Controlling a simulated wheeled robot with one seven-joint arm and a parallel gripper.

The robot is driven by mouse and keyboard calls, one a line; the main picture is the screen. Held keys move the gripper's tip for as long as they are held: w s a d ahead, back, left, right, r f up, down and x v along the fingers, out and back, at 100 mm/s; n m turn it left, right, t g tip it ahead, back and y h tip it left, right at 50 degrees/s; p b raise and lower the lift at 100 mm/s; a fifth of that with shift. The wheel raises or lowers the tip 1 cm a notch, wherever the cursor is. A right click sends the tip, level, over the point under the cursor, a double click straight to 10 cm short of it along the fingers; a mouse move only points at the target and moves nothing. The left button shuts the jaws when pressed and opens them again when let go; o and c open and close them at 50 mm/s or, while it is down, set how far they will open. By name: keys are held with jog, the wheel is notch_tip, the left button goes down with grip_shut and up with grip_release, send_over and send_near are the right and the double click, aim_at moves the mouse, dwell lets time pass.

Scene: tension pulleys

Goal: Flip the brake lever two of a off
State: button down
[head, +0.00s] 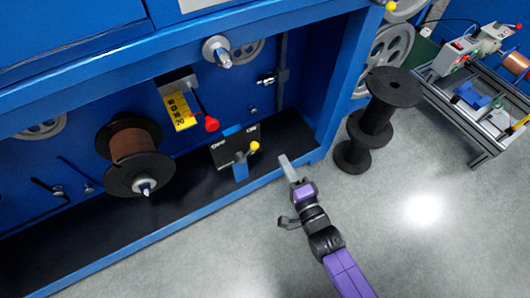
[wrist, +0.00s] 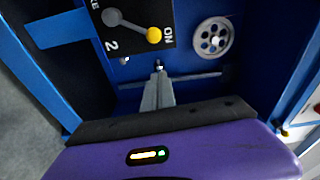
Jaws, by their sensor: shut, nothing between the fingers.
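A dark brake panel (head: 222,152) stands low in the blue machine, with a yellow-knobbed lever (head: 255,146) at its right side. In the wrist view, the panel (wrist: 138,44) carries the labels "2" and "ON", partly cut off at the top. Its grey lever (wrist: 130,26) ends in a yellow knob (wrist: 153,35) beside "ON". My gripper (head: 284,158) is to the right of the lever in the head view, apart from it. In the wrist view, the closed grey fingers (wrist: 158,78) are below the knob, and nothing is between them.
A red-knobbed lever (head: 211,124) hangs by a yellow scale (head: 180,110). A copper wire spool (head: 134,140) is at left. A black empty spool (head: 370,125) stands on the floor right of the blue frame (head: 338,85). A cart (head: 470,120) is at far right. Floor in front is clear.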

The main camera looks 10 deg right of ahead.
jog(key=shift+s+d+f+m, duration=0.15)
jog(key=shift+f+m, duration=0.4)
jog(key=shift+m, duration=0.6)
jog(key=shift+s+d+f+m, duration=0.15)
jog(key=shift+f+m, duration=0.35)
jog(key=shift+m, duration=0.65)
jog(key=shift+w, duration=0.1)
jog(key=w+a+b, duration=0.2)
jog(key=w+a, duration=0.3)
jog(key=w, duration=0.2)
jog(key=shift+w+r+b, duration=0.4)
jog(key=shift+a+r, duration=0.1)
